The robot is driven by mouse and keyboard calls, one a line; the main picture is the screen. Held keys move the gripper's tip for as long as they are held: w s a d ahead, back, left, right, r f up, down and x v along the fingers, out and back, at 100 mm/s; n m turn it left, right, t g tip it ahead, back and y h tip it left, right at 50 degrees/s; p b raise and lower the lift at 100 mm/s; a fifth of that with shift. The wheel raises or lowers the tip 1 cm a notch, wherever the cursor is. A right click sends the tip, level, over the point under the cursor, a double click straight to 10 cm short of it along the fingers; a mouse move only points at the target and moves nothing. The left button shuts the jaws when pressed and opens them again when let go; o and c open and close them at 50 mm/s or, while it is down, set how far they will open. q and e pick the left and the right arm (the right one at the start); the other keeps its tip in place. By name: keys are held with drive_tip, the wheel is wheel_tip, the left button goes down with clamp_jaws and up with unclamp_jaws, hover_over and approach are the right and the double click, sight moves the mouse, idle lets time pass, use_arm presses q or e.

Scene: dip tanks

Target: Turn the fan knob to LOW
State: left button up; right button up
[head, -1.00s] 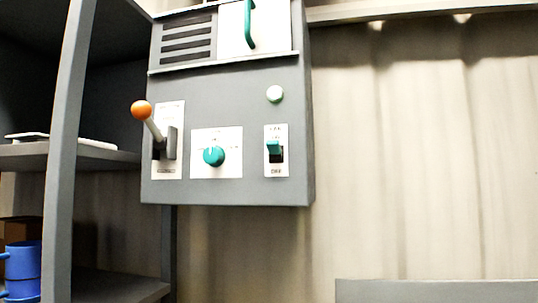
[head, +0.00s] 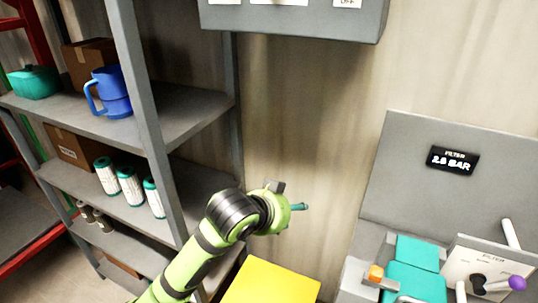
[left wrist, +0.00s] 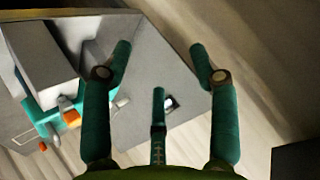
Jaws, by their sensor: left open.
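The grey control panel (head: 300,22) shows only its lower edge at the top of the head view, with the bottoms of white labels. The fan knob itself is outside the frame. My left gripper (head: 294,206) is well below the panel, in front of the wall, with a teal finger pointing right. In the left wrist view my left gripper (left wrist: 160,48) is open and empty, its teal fingers spread apart. My right gripper is in neither view.
A grey shelf (head: 185,125) with a blue jug (head: 109,93), cartons and bottles stands at left. A filter station (head: 440,140) with teal parts stands at right. A yellow surface (head: 270,284) lies below my left arm. The wall under the panel is clear.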

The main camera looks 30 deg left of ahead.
use_arm(q)
drive_tip(key=w+a+r+m+t, duration=0.15)
drive_tip(key=w+r, duration=0.25)
drive_tip(key=r, duration=0.8)
drive_tip(key=s+a+r+t, duration=0.2)
drive_tip(key=r, duration=0.9)
drive_tip(key=s+a+r+m+t+y, duration=0.1)
drive_tip(key=a+r+t, duration=0.1)
drive_tip(key=r, duration=0.8)
drive_tip(key=s+a+r+t, duration=0.2)
drive_tip(key=r, duration=0.9)
drive_tip(key=w+p, duration=0.4)
drive_tip(key=w, duration=0.3)
drive_tip(key=shift+w+a+f, duration=0.15)
drive_tip(key=shift+w+a, duration=0.1)
drive_tip(key=shift+w, duration=0.1)
drive_tip(key=c, duration=1.1)
